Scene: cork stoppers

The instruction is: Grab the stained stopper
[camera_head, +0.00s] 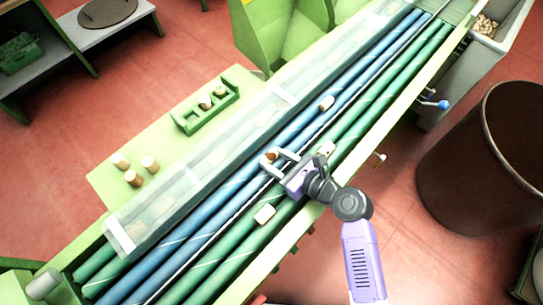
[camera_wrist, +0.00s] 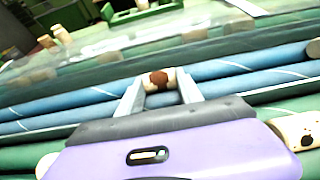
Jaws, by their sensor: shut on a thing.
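The stained stopper (camera_wrist: 155,79), pale cork with a dark brown blotch, is between my gripper's two fingertips (camera_wrist: 159,84) in the wrist view, above the blue rollers. In the head view the same stopper (camera_head: 271,155) shows brown at the tips of my gripper (camera_head: 275,160), which reaches in from the lower right. My gripper is shut on it. I cannot tell whether the stopper still touches the rollers. Other stoppers lie on the rollers: a pale one (camera_head: 326,103) farther up, a pale one (camera_head: 265,214) nearer, and one (camera_head: 327,148) beside my wrist, dark-spotted in the wrist view (camera_wrist: 299,130).
A clear cover (camera_head: 206,158) runs along the rollers' left side. Beyond it a green side table (camera_head: 172,139) bears three stoppers and a green rack (camera_head: 190,125) with more. A brown barrel (camera_head: 455,160) stands at right. A bin of corks (camera_head: 484,28) is at top right.

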